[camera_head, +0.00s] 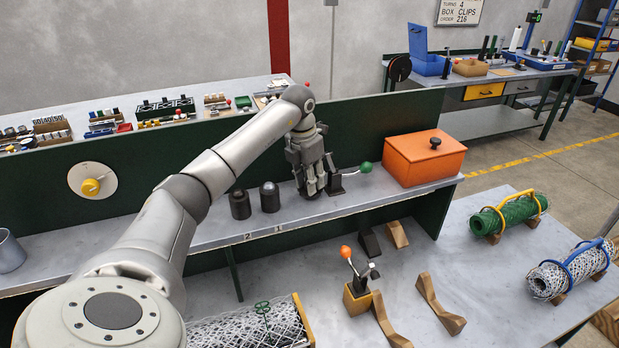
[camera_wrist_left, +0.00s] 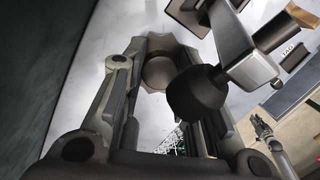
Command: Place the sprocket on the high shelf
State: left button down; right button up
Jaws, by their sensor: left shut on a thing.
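My left gripper (camera_head: 311,185) points down at the raised grey shelf (camera_head: 345,200), just left of a dark clamp with a green knob (camera_head: 365,168). In the left wrist view, the gripper's fingers (camera_wrist_left: 158,95) are shut on a dark brown-grey toothed piece, apparently the sprocket (camera_wrist_left: 158,72). A black rounded clamp tip (camera_wrist_left: 195,95) partly covers that view. In the head view the fingers hide the sprocket, and I cannot tell whether it touches the shelf.
Two dark cylinders (camera_head: 240,204) (camera_head: 270,197) stand left of the gripper by labels 2 and 1. An orange box (camera_head: 424,157) stands at the right. A green back panel (camera_head: 350,125) rises behind. The lower bench holds a mesh roll, wooden cradles and an orange-knobbed clamp (camera_head: 358,280).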

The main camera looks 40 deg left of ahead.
pick_arm(q)
jog(key=shift+f+p, duration=0.3)
jog(key=shift+f, duration=0.2)
pick_arm(e)
jog(key=shift+r, duration=0.6)
pick_arm(q)
jog(key=shift+f, duration=0.2)
pick_arm(e)
jog(key=shift+f, duration=0.1)
pick_arm(q)
jog(key=c, duration=1.1)
grip_release()
